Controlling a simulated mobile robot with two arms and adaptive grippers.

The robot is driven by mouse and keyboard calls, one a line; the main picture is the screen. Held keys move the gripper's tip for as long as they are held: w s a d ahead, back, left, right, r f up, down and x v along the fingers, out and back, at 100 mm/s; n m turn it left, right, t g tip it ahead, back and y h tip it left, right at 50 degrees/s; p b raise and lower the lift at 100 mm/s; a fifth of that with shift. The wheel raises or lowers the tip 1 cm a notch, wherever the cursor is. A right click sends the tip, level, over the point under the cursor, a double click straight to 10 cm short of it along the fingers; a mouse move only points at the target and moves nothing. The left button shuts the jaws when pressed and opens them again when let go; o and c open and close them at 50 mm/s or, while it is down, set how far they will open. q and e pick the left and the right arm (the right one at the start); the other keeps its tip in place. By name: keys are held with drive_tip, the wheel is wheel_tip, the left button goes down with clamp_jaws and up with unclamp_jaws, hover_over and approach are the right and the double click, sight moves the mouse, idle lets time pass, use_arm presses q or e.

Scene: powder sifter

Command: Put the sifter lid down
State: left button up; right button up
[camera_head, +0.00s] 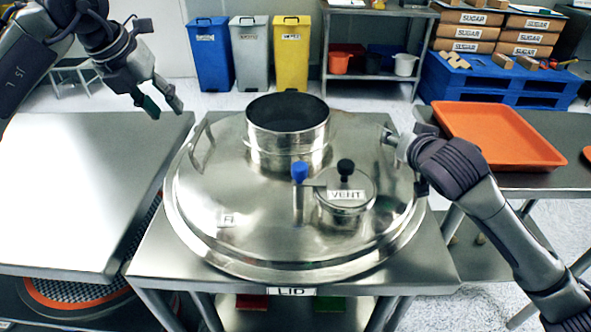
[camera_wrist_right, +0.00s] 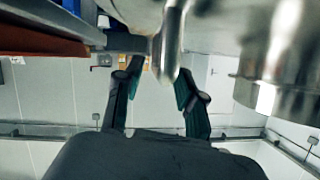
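The large round steel sifter lid (camera_head: 240,210) lies level over the steel table labelled LID (camera_head: 420,270) and appears to rest on it. It carries a wide open collar (camera_head: 288,140) and a small pot marked VENT (camera_head: 345,205). My left gripper (camera_head: 160,105) is open and empty, above and apart from the lid's left handle (camera_head: 201,146). My right gripper is at the lid's right edge in the head view, its fingers largely hidden there. In the right wrist view the right gripper (camera_wrist_right: 158,95) has its fingers apart, with the steel handle (camera_wrist_right: 170,50) between them.
A bare steel table (camera_head: 80,190) stands at left. An orange tray (camera_head: 500,135) lies on a table at right. Blue (camera_head: 209,55), grey and yellow bins, a rack (camera_head: 375,60) and sugar boxes on a blue pallet (camera_head: 490,80) stand behind.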

drive_tip(key=v, duration=1)
drive_tip(key=shift+s+r, duration=0.15)
drive_tip(key=shift+s, duration=0.1)
